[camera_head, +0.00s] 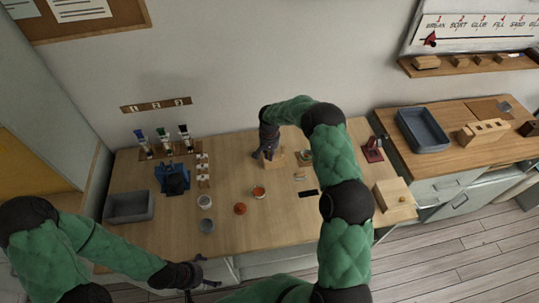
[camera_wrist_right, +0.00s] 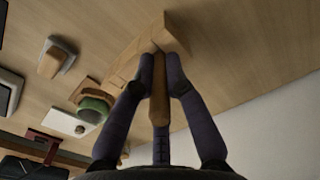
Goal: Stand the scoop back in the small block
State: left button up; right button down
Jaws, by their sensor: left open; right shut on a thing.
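My right gripper (camera_head: 266,156) is shut on the scoop (camera_wrist_right: 159,98), a light wooden piece between its two dark fingers in the right wrist view. Just beyond the fingertips is the small wooden block (camera_wrist_right: 127,68), which also shows on the table in the head view (camera_head: 276,161). The scoop's far end meets or overlaps the block in the wrist view; I cannot tell whether it is seated in it. In the head view the gripper mostly hides the scoop. My left gripper (camera_head: 208,281) is open and empty, low at the table's front edge.
A grey tray (camera_head: 129,207), a dark blue holder (camera_head: 173,179) and small racks stand on the left of the table. Several cups and jars, including a white one (camera_head: 205,202), stand in the middle. A dark phone-like slab (camera_head: 308,193) and a wooden box (camera_head: 393,195) lie to the right.

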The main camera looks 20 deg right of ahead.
dwell(0.3)
jog(key=c, duration=1.2)
grip_release()
jog(key=shift+r, duration=0.2)
jog(key=shift+r+p, duration=1.05)
jog(key=shift+r, duration=1.3)
notch_tip(320, 180, up, 12)
